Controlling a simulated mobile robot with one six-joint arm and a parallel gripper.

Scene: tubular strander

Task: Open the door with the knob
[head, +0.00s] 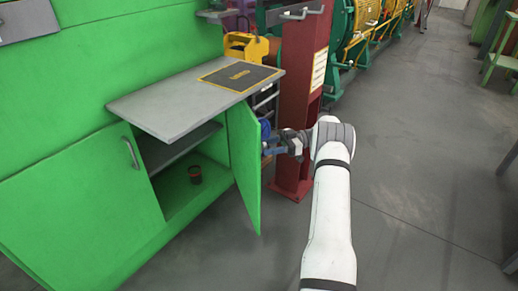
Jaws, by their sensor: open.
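The green cabinet's right door (246,165) stands swung outward, seen nearly edge-on. Its outer face and any knob are hidden from this view. My gripper (270,146) is just right of the door, on its outer side, at about the door's mid height. It is open; part of it is hidden or too small to make out, and I cannot tell whether it touches the door. The left door (75,205) is shut and has a grey bar handle (131,154).
The open cabinet shows a shelf (185,148) and a small dark reddish cup (195,174). A grey worktop (170,105) with a dark mat (238,76) juts above. A red post (300,100) stands close behind my gripper. Floor at right is mostly clear.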

